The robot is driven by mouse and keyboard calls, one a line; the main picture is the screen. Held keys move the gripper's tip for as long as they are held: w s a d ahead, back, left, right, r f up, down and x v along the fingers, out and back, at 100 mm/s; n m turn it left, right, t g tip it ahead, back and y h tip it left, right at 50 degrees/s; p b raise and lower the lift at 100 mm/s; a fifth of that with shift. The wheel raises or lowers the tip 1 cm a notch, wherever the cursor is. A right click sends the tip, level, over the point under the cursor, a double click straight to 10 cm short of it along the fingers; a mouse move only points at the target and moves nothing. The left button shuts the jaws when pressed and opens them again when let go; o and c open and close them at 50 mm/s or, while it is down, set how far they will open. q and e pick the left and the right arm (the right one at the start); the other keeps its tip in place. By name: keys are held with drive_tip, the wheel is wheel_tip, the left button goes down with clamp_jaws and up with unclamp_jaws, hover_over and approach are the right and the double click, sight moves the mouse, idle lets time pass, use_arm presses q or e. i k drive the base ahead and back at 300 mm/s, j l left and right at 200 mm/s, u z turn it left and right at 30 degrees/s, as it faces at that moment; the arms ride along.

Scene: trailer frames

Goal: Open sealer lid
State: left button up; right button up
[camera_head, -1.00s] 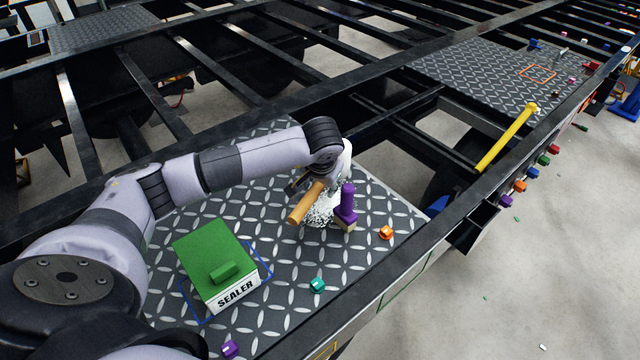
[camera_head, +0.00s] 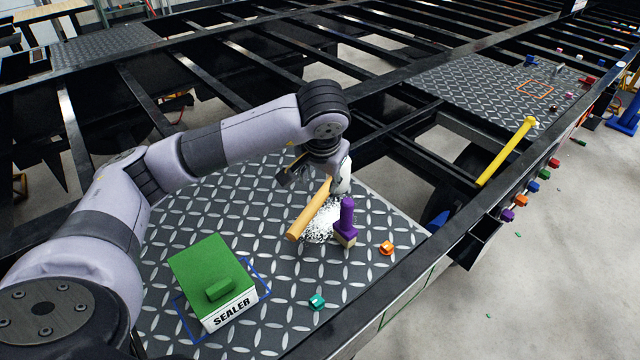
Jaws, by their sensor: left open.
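The sealer box (camera_head: 231,312) is white, marked SEALER, and stands at the lower left of the patterned metal plate. Its green lid (camera_head: 205,265), with a raised green handle (camera_head: 220,288), sits shut on top. My left gripper (camera_head: 297,177) is open at the end of the left arm, above the plate and up and to the right of the box, well apart from the lid. The wrist partly hides the gripper. My right gripper is not in view.
A wooden-handled tool (camera_head: 309,210) lies below the gripper, by a white patch (camera_head: 320,228) on the plate. A purple-handled tool (camera_head: 346,220) stands beside it. An orange block (camera_head: 386,248) and a teal block (camera_head: 317,302) lie nearby. Open gaps lie between the black beams.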

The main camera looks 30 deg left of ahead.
sight(209, 276)
drive_tip(key=k+l, duration=1.05)
drive_tip(key=k, duration=0.25)
